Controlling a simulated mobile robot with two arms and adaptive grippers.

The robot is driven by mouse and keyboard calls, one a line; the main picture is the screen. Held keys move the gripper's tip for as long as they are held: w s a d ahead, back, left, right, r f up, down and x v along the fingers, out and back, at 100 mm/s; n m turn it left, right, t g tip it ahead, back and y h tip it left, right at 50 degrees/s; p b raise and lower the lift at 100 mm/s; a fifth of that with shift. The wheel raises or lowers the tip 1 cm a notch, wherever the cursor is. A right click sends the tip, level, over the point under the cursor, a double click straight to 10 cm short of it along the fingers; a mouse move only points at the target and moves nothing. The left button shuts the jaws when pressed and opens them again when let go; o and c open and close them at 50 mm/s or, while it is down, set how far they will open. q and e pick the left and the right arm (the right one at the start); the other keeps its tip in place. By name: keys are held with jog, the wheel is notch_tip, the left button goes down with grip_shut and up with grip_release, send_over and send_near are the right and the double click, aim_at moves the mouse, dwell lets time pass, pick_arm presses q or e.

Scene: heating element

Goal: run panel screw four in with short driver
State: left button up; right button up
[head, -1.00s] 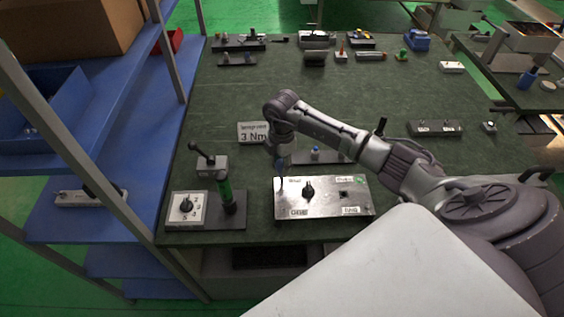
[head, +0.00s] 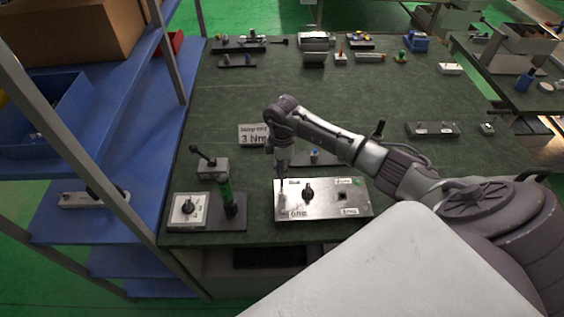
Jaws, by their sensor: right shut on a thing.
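My right gripper (head: 281,168) points down over the panel's left back corner. It is shut on what looks like the short driver, which is mostly hidden by the gripper. A thin tip seems to reach toward the panel's left side; I cannot tell whether it touches a screw. The screws are too small to make out. My left gripper is not in view.
A dial box (head: 188,210) and a green-handled tool (head: 227,196) in a dark base stand to the left. Blue shelves (head: 90,215) border the table's left side.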

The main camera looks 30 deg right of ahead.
jog(key=shift+m, duration=1.8)
jog(key=m, duration=0.4)
jog(key=shift+f, duration=0.1)
